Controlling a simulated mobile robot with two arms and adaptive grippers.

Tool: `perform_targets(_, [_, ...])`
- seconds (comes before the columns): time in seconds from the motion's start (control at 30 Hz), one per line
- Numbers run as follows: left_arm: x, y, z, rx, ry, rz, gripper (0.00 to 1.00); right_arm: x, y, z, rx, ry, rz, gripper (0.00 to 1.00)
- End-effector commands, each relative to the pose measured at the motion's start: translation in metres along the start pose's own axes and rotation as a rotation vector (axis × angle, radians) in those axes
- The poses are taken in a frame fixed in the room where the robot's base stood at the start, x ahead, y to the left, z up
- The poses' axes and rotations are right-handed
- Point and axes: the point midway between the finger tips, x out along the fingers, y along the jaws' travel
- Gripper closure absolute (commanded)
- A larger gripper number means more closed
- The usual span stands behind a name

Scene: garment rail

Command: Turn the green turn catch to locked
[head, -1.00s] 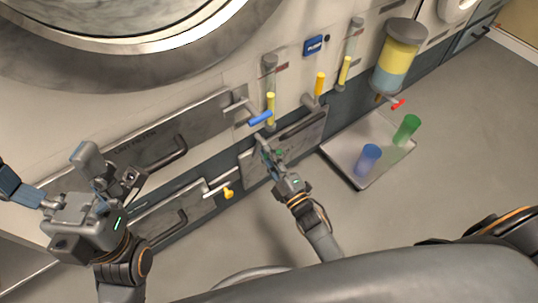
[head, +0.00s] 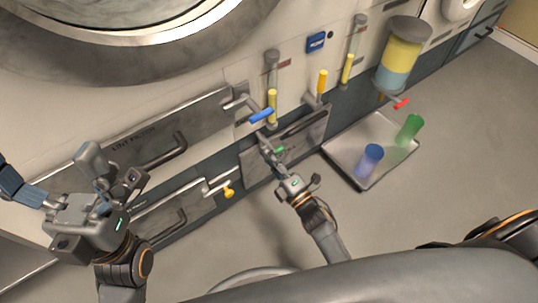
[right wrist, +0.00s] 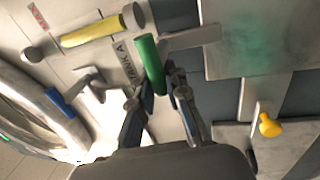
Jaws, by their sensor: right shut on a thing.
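The green turn catch (right wrist: 150,62) shows its green handle in the right wrist view, with a grey metal arm (right wrist: 192,38) reaching right from it. In the head view the green part (head: 279,150) is small and partly covered by my right gripper (head: 272,148), in front of the grey drawer panel. My right gripper, also in the right wrist view (right wrist: 160,85), is shut on the green handle, with a finger on each side of its lower end. My left gripper (head: 52,165) is open and empty at the left, away from the catch.
A blue-handled catch (head: 261,116) sits just above the green one, and a yellow-knobbed catch (head: 228,192) to its lower left. A metal tray (head: 345,165) with a blue cup (head: 369,161) and a green cup (head: 409,129) lies at right. A red-handled tap (head: 402,103) hangs above it.

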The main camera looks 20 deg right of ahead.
Motion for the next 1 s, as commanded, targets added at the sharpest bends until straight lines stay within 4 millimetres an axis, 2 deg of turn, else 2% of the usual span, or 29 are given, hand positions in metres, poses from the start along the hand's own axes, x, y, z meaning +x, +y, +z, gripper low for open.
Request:
perform_targets(0.17, [0.0,0.0,0.0,0.0,-0.001,0.0,0.0,-0.002,-0.002,-0.001,-0.003,0.003,-0.005,1.0])
perform_targets(0.2, [0.0,0.0,0.0,0.0,-0.001,0.0,0.0,-0.002,-0.002,-0.001,-0.003,0.003,-0.005,0.84])
perform_targets(0.3, [0.0,0.0,0.0,0.0,-0.001,0.0,0.0,-0.002,-0.002,-0.001,-0.002,0.003,-0.004,0.64])
perform_targets(0.33, [0.0,0.0,0.0,0.0,-0.001,0.0,0.0,-0.001,-0.002,-0.001,-0.002,0.003,-0.004,0.62])
perform_targets(0.67, [0.001,-0.001,-0.001,0.002,0.003,0.0,0.0,-0.004,-0.001,0.0,-0.001,0.001,-0.003,0.62])
perform_targets(0.77, [0.001,-0.001,-0.001,0.002,0.002,0.0,0.0,-0.015,-0.002,0.0,-0.001,0.0,-0.006,0.62])
perform_targets(1.0, [0.0,0.0,0.0,0.001,0.001,0.0,0.0,-0.064,-0.002,-0.001,-0.001,0.001,-0.007,0.62])
